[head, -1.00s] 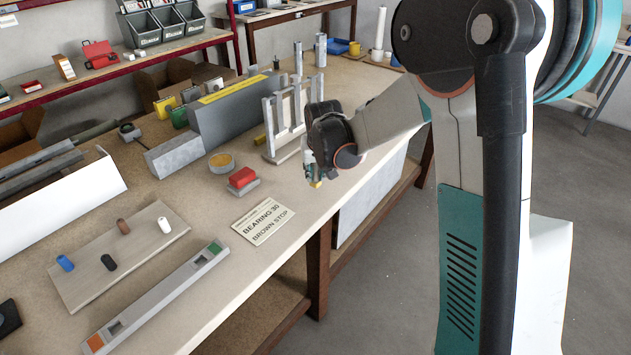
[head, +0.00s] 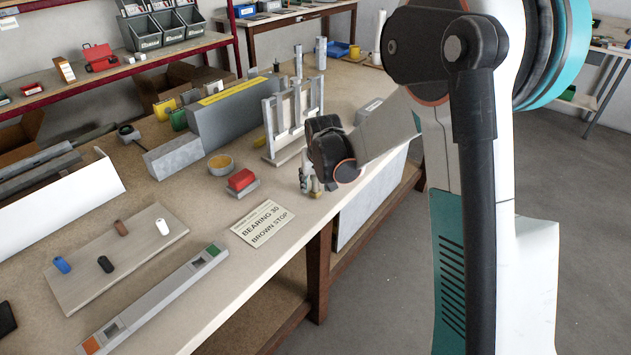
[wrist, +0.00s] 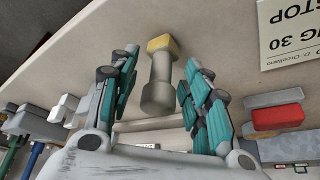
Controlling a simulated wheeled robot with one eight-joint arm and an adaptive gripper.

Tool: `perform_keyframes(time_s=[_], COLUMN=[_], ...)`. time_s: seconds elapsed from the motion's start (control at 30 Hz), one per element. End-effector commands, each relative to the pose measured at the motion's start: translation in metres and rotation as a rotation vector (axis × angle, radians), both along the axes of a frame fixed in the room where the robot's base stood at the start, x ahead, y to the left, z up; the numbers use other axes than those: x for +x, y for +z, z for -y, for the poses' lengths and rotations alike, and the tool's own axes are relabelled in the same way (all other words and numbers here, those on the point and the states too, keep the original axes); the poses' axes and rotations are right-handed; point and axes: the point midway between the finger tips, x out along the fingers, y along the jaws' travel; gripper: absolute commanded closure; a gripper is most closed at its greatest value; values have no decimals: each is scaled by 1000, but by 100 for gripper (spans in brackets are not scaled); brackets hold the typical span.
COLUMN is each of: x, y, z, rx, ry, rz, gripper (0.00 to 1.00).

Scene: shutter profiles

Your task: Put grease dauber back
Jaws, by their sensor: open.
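The grease dauber (wrist: 158,78), a grey piece with a yellow end, shows in the wrist view between the two fingers of my gripper (wrist: 158,88). Both fingers stand apart from it, with gaps on each side. In the head view my gripper (head: 309,184) is low over the bench near its front edge, right of the red block. Only a small yellowish bit of the dauber (head: 317,190) shows there; the rest is hidden by my gripper. I cannot tell whether the dauber stands or lies. A round tin with yellow content (head: 221,163) sits farther back on the bench.
A grey upright rack (head: 290,118) stands just behind my gripper. A red block on a grey base (head: 241,181) and a label card (head: 263,222) lie to the left. A board with several small stops (head: 90,280) and a long profile (head: 155,300) lie at front left.

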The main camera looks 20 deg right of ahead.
Motion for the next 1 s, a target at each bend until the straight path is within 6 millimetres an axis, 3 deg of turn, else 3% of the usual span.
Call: perform_keyframes(time_s=[0.17,0.7,1.0], x=[-3,-43,-61], y=[10,100,123], z=[0,-4,-4], rx=[0,0,-1], ry=[0,0,4], rz=[0,0,7], gripper=[56,56,56])
